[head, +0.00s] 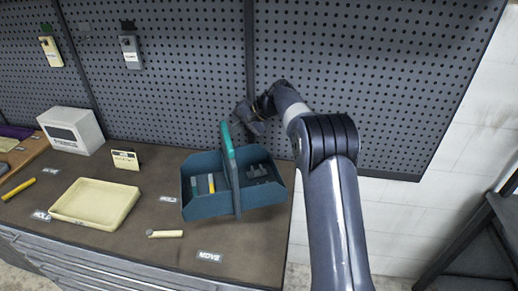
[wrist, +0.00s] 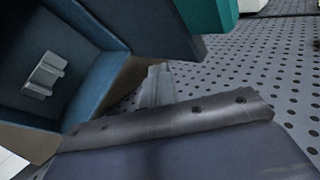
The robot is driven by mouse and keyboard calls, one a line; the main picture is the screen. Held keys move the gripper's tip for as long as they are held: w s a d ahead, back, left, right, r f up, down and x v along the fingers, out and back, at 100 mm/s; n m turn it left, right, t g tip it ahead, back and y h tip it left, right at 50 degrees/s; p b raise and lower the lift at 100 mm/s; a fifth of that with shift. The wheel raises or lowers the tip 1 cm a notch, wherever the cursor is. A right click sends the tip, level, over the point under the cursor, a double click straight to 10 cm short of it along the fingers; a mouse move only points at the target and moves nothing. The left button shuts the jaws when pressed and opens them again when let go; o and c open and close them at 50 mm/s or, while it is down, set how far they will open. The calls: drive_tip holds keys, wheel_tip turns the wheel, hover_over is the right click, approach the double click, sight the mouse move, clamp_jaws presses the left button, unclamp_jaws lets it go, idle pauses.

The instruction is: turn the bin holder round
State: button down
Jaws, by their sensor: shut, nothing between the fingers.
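The bin holder is a blue two-sided caddy (head: 208,207) near the right end of the workbench. Its upright middle panel carries a teal grip (head: 227,140). Small items lie in both compartments. In the wrist view the caddy's blue wall (wrist: 90,85) fills the upper left, and a teal part (wrist: 208,14) shows at the top. My gripper (head: 243,116) is behind and just right of the teal grip, above the caddy's back edge. It is shut and empty; its tip (wrist: 157,82) shows in the wrist view. I cannot tell whether it touches the caddy.
A perforated panel (head: 180,95) rises close behind the bench.

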drive_tip(key=shift+a, duration=1.05)
drive_tip(key=n+g+p, duration=0.1)
drive_tip(key=n+g, duration=0.1)
drive_tip(key=n, duration=0.1)
hover_over(205, 153)
drive_tip(key=shift+s+a+n+g+p, duration=0.4)
drive_tip(key=shift+s+p, duration=0.05)
drive_tip(key=shift+p, duration=0.05)
idle(0.3)
drive_tip(key=shift+s+a+n+g, duration=0.25)
drive_tip(key=shift+s+n+g, duration=0.05)
drive_tip(key=shift+n+g, duration=0.1)
idle(0.6)
idle(0.5)
